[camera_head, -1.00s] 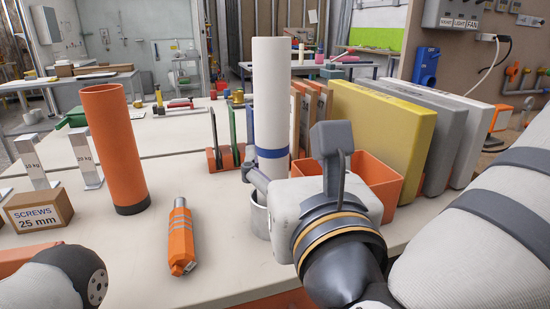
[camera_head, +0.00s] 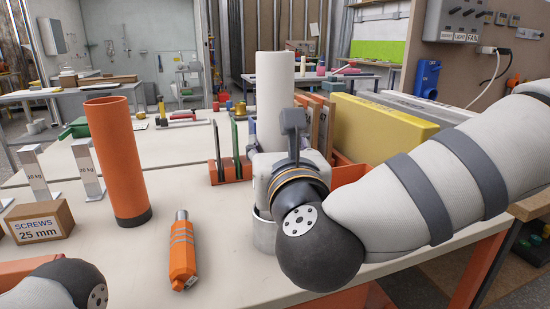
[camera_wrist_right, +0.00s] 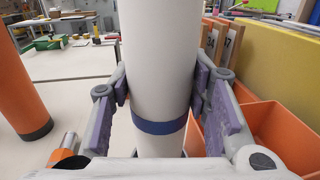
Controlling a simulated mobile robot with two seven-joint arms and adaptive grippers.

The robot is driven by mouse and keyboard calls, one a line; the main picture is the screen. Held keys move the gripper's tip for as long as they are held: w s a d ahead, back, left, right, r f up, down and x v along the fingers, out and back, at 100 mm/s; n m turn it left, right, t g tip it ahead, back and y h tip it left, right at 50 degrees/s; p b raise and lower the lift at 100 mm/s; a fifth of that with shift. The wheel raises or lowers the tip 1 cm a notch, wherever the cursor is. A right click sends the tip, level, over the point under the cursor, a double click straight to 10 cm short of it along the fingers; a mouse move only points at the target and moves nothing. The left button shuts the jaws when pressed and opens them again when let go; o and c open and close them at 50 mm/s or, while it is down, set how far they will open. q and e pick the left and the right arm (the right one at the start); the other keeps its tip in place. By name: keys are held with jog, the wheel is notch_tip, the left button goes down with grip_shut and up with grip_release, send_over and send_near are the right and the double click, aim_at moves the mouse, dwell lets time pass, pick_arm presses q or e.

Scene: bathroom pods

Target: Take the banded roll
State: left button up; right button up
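The banded roll (camera_head: 273,100) is a tall white cylinder with a blue band (camera_wrist_right: 159,127). It stands upright, its lower end apparently in a grey metal cup (camera_head: 263,232). In the head view the right wrist hides the band and most of the fingers. My left gripper is out of view; only part of that arm shows at bottom left.
A screws box (camera_head: 39,222) and weights are further left. A slotted rack (camera_head: 229,170) stands close by the roll. An orange bin (camera_wrist_right: 275,130) and yellow block (camera_head: 380,130) are at right.

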aim_at(279, 82)
jog(key=c, duration=0.3)
notch_tip(279, 82, up, 10)
jog(key=shift+s+f+p, duration=0.1)
jog(key=shift+p, duration=0.55)
notch_tip(279, 82, up, 8)
jog(key=p, duration=0.3)
jog(key=shift+f, duration=0.2)
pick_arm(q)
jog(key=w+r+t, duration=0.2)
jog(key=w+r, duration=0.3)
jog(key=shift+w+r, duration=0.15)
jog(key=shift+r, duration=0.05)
pick_arm(e)
jog(key=shift+f, duration=0.25)
